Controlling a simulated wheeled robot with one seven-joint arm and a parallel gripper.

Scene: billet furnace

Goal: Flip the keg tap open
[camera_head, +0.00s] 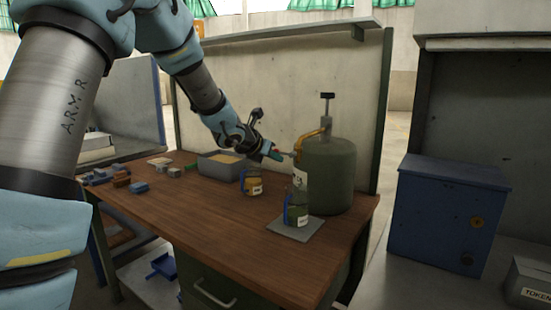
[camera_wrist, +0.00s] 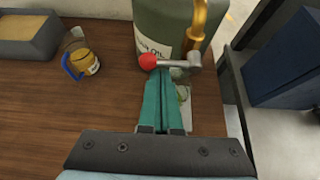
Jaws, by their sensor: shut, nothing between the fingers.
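The green keg (camera_head: 328,175) stands at the right end of the wooden bench, with a black pump handle on top and a brass spout (camera_head: 308,138) on its left side. In the wrist view the keg (camera_wrist: 165,22) is at the top. Its tap lever (camera_wrist: 172,64), a grey bar with a red ball end (camera_wrist: 147,61), lies crosswise below the brass pipe (camera_wrist: 196,22). My gripper (camera_wrist: 163,85) is shut and empty, its teal fingertips just below the lever near the red ball; I cannot tell if they touch. In the head view my gripper (camera_head: 277,154) is left of the spout.
A glass mug (camera_head: 297,208) stands on a grey mat (camera_head: 287,232) before the keg. A mug with amber liquid (camera_head: 253,185) and a grey tray (camera_head: 213,170) are to the left. A blue box (camera_head: 440,215) stands to the right, beyond a gap.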

